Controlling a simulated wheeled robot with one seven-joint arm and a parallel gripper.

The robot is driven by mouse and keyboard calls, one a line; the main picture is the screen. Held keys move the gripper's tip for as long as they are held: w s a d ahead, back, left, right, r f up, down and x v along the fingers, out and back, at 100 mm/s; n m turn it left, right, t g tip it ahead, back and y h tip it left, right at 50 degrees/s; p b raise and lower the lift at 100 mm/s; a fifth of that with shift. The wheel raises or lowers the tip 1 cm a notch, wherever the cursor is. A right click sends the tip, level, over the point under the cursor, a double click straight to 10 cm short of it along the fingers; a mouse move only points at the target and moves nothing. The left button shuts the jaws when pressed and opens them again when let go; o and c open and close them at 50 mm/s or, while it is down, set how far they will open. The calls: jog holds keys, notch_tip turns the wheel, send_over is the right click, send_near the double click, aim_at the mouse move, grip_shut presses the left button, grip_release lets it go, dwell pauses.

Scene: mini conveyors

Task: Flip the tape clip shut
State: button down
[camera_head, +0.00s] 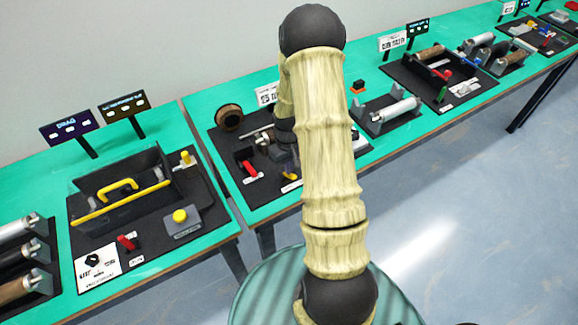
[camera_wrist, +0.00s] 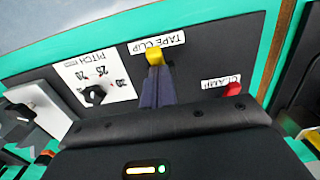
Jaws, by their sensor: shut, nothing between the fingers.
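The tape clip (camera_wrist: 153,53) is a small yellow lever beside its upside-down "TAPE CLIP" label in the wrist view. It also shows as a small yellow spot near the table's front edge in the head view (camera_head: 290,177). My gripper (camera_wrist: 156,72) is shut and empty, its dark fingers together. The fingertips are right at the yellow lever and overlap its lower end in the wrist view. I cannot tell whether they touch it. My arm hides much of the station around the clip in the head view.
A red clamp lever (camera_wrist: 232,88) lies right of my fingers, and a black pitch dial (camera_wrist: 95,95) left of them on a white plate. A brown roll (camera_head: 229,117) stands at the board's back. Another station with a yellow-handled black tray (camera_head: 130,205) is left.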

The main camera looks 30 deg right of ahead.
jog(key=w+r+p, duration=0.1)
jog(key=r, duration=0.1)
jog(key=w+r+p, duration=0.1)
jog(key=p, duration=0.1)
jog(key=shift+w+r, duration=0.35)
notch_tip(320, 180, up, 9)
jog(key=b, duration=0.2)
jog(key=shift+s+r, duration=0.15)
jog(key=shift+s, duration=0.3)
jog(key=shift+s, duration=0.15)
